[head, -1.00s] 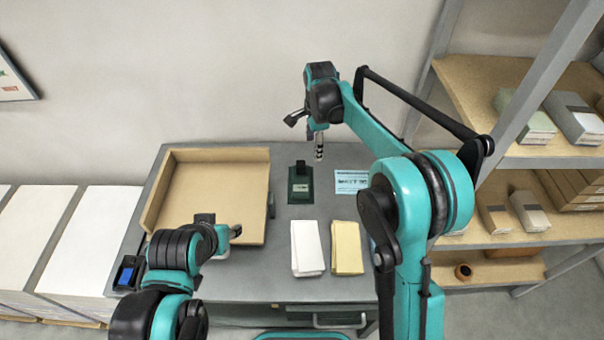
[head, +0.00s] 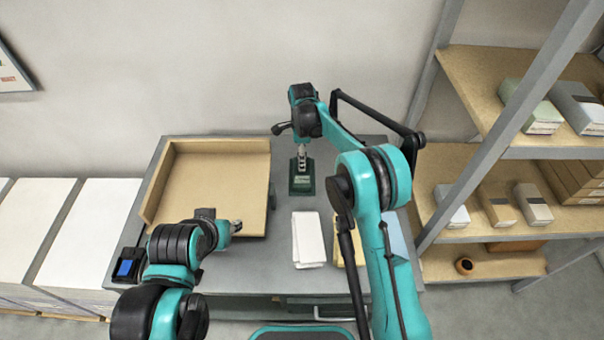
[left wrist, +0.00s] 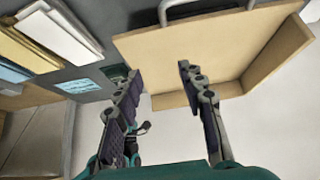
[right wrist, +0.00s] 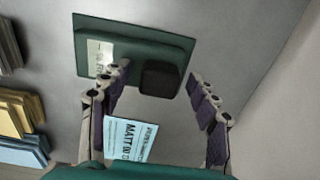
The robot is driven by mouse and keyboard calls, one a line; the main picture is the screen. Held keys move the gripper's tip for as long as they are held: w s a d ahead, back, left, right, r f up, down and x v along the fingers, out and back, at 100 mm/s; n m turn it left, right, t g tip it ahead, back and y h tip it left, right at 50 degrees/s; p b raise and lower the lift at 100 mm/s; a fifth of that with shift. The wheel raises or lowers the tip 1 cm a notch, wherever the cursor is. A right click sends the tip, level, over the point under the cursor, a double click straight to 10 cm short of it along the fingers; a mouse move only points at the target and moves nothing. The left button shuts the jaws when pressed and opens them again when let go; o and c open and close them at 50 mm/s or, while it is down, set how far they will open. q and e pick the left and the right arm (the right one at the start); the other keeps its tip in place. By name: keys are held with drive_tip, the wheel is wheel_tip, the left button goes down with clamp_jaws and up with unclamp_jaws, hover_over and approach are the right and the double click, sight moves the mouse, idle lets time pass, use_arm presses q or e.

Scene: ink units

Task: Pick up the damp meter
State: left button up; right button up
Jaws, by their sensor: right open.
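A dark green stand (head: 301,185) with a pale label and a black upright block is on the grey table. In the right wrist view, the green stand (right wrist: 120,42) carries the black block (right wrist: 160,80). My right gripper (right wrist: 158,74) is open, its fingers on either side of the block in that view; contact is not clear. In the head view the right gripper (head: 301,160) covers the block. A small black device with a blue screen (head: 126,268) lies at the table's left edge. I cannot tell for sure which is the damp meter. My left gripper (left wrist: 160,72) is open and empty.
A tan open-sided tray (head: 205,160) lies behind my left gripper. White (head: 308,240) and yellow paper stacks lie front right of the stand, with a pale blue one (head: 398,240). A blue card (right wrist: 130,138) lies beside the stand. Shelves (head: 500,150) stand to the right.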

clamp_jaws()
drive_tip(key=shift+r, duration=0.1)
